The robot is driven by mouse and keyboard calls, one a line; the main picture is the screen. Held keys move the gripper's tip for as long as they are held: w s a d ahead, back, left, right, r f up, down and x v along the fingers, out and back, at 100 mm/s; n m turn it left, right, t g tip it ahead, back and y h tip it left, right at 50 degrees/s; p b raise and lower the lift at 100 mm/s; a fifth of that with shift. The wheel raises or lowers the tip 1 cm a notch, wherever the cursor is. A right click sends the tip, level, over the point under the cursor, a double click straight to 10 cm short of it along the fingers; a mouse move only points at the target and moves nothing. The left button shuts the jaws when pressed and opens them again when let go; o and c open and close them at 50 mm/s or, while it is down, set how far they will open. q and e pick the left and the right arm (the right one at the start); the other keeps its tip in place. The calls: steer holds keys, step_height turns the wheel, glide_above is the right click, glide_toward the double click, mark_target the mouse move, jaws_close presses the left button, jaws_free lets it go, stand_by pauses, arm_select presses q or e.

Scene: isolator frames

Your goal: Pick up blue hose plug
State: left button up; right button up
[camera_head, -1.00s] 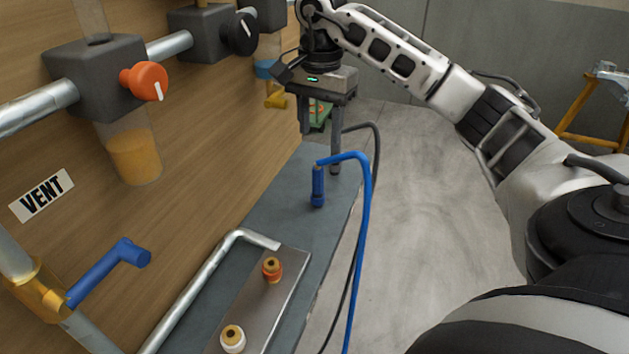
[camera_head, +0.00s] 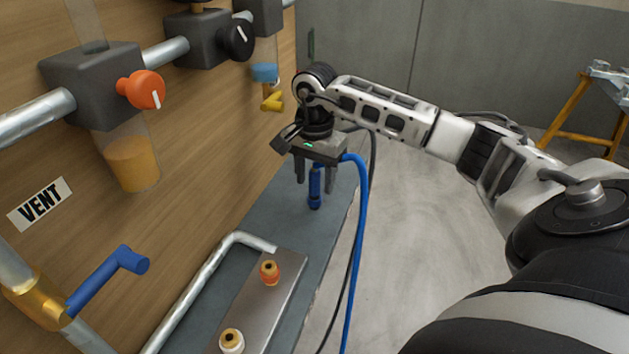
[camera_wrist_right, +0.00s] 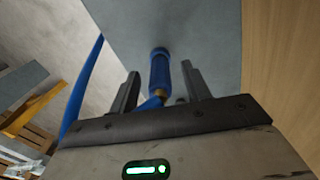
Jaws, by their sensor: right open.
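The blue hose plug (camera_head: 315,188) stands upright on the grey shelf, with its blue hose (camera_head: 362,230) looping from its top over the shelf's right edge. My right gripper (camera_head: 314,182) points down over the plug, its two fingers apart on either side of it. The gripper body hides the top of the plug in the head view. My left gripper is not in view.
The grey shelf (camera_head: 260,218) runs along the wooden panel (camera_head: 205,150). A metal plate (camera_head: 262,305) with an orange fitting (camera_head: 269,272) and a white fitting (camera_head: 231,341) lies nearer me, beside a bent metal rail (camera_head: 205,278). A dark cable hangs beside the hose.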

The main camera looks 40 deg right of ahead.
mark_target(314, 170)
steer(key=c, duration=1)
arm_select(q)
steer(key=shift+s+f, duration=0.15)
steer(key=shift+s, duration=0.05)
arm_select(e)
jaws_close()
steer(key=shift+r, duration=0.1)
